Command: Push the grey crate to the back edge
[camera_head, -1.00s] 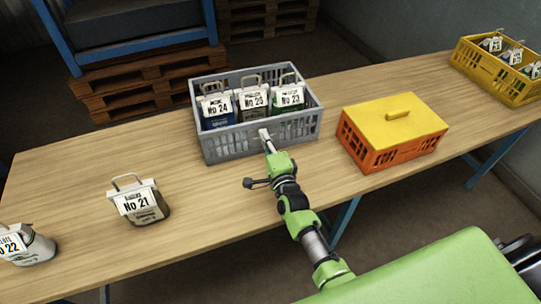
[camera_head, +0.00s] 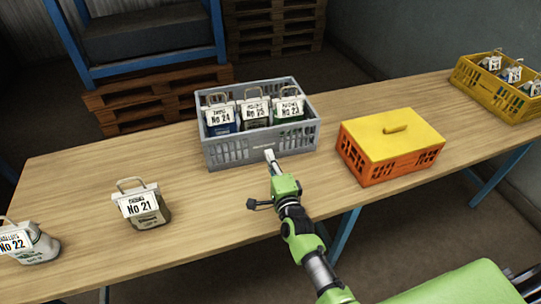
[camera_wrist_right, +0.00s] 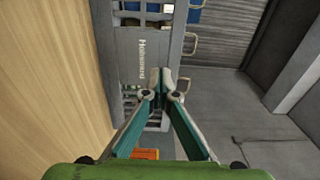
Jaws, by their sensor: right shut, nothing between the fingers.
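The grey crate (camera_head: 238,152) stands upright toward the back edge of the table (camera_head: 90,230); its rear bottom edge is hidden, so I cannot tell how its back lines up with that edge. It holds three tagged sacks, No 24 (camera_head: 220,118), No 25 (camera_head: 255,110) and No 23 (camera_head: 288,107). My right gripper (camera_head: 269,155) is shut and empty, low in front of the crate's front wall. In the right wrist view, the closed fingertips (camera_wrist_right: 166,74) lie beside the crate's printed wall (camera_wrist_right: 132,50); contact is unclear. My left gripper is not in view.
An orange crate with a yellow lid (camera_head: 390,145) stands to the right. A yellow crate of sacks (camera_head: 495,88) is at the far right. Sacks No 21 (camera_head: 141,205) and No 22 (camera_head: 27,243) stand at the left. Wooden pallets (camera_head: 155,100) lie behind the table.

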